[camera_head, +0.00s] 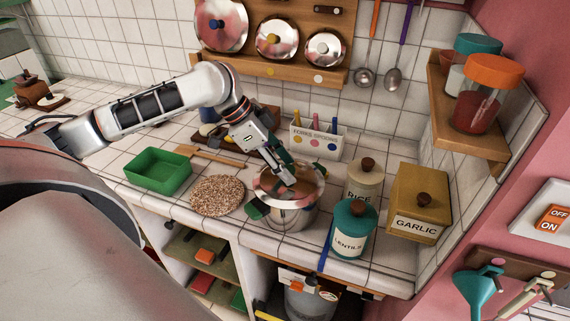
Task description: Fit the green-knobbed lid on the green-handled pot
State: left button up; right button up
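The steel pot (290,217) stands on the tiled counter near its front edge. A green handle (257,211) sticks out at its front left. A shiny, pinkish-reflecting round lid (265,187) shows over the pot's mouth. I cannot tell whether it is seated or slightly above the rim. My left gripper (288,179) reaches down over the middle of the lid with its fingers close together. The knob is hidden by the fingers, so their hold on it is unclear. My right gripper is out of view.
The teal lentils jar (354,226), the rice jar (364,180) and the garlic box (419,203) stand close on the pot's right. A speckled round mat (217,196) and a green tray (159,171) lie left. Lids hang on a wooden rack (272,68) behind.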

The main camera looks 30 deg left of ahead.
pick_arm(q)
jog(key=shift+r, duration=0.1)
jog(key=v, duration=1.2)
jog(key=shift+s+d, duration=0.1)
dwell(0.3)
